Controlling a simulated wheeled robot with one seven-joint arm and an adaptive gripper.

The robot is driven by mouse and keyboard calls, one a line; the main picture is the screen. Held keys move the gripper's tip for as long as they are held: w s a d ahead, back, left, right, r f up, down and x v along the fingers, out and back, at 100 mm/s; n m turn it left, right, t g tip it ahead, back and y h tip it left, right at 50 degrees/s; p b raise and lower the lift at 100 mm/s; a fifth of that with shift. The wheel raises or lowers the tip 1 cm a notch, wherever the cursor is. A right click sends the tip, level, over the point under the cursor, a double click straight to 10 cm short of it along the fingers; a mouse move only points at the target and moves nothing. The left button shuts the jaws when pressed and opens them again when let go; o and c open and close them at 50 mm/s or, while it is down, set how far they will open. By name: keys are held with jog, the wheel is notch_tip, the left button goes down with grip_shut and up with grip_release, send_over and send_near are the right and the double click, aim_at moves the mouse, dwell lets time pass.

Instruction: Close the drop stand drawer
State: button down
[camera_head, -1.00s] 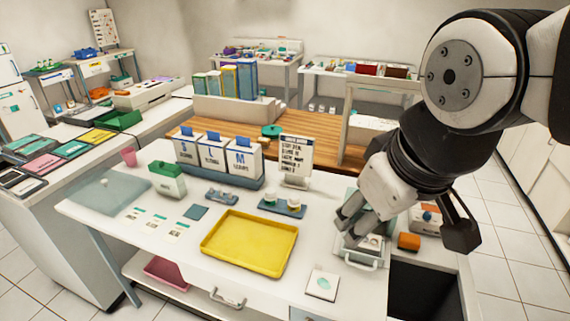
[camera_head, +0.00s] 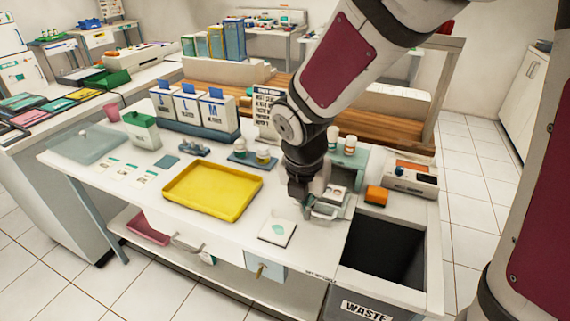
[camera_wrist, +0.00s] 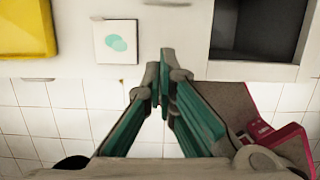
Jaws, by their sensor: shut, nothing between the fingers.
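The drop stand (camera_head: 360,165) is a small pale teal box at the right of the white table, with white-capped bottles on top. Its drawer (camera_head: 347,208) is pulled out toward the front, with small pale items inside and a looped handle (camera_head: 322,213) on its front. My gripper (camera_head: 302,203) points down just left of the drawer and its handle, partly hiding them; contact cannot be told. In the wrist view my gripper's fingertips (camera_wrist: 162,82) are together and empty. Part of a pale handle shows at that view's top edge (camera_wrist: 166,3).
A yellow tray (camera_head: 212,190) and a white card with a teal mark (camera_head: 277,232) lie to the left. An orange block (camera_head: 376,195) and a white device (camera_head: 410,178) stand to the right. The dark waste opening (camera_head: 385,250) is at the front right.

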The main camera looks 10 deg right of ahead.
jog(key=b+x, duration=0.3)
jog(key=x, duration=0.7)
jog(key=shift+f, duration=0.1)
jog(key=shift+w+d+f, duration=0.1)
jog(key=shift+w+d, duration=0.7)
jog(key=shift+w, duration=0.15)
jog(key=shift+w+d+f, duration=0.15)
jog(key=shift+w+d, duration=0.2)
jog(key=shift+w, duration=0.25)
jog(key=w+d+p, duration=0.1)
jog(key=w+d, duration=0.1)
jog(key=w, duration=0.1)
jog(key=w+d+p, duration=0.1)
jog(key=w+d, duration=0.2)
jog(key=w+d+p, duration=0.2)
jog(key=w, duration=0.2)
jog(key=shift+d, duration=0.15)
